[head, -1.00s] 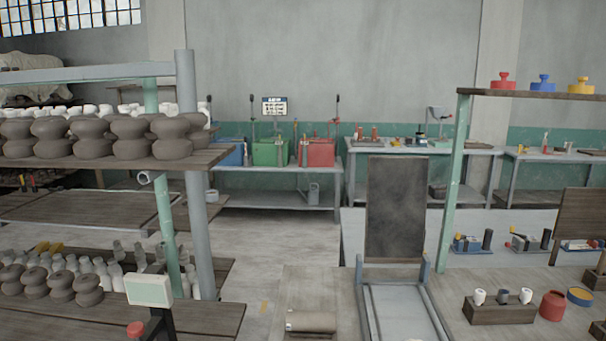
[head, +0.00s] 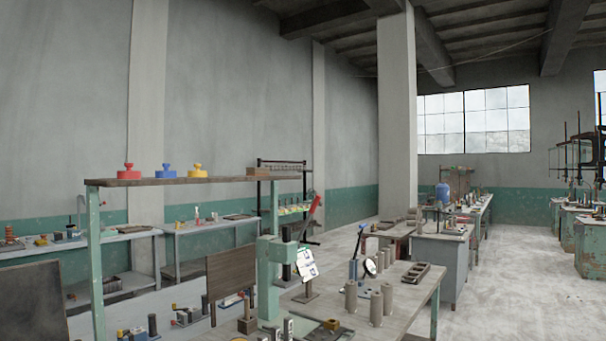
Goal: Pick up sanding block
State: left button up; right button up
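I cannot pick out a sanding block with certainty in the head view. Several small blocks and tools lie on the benches, too small to tell apart. Neither of my grippers shows in the head view.
A shelf (head: 150,182) at the left carries red (head: 128,172), blue (head: 168,171) and yellow (head: 196,170) knobbed pieces. A green press-like machine (head: 269,280) stands near a worktable with grey cylinders (head: 376,309) and a dark tray (head: 416,275). Pale floor (head: 500,290) is open at the right.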

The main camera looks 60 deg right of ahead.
aim_at(250, 172)
jog(key=z, duration=1.65)
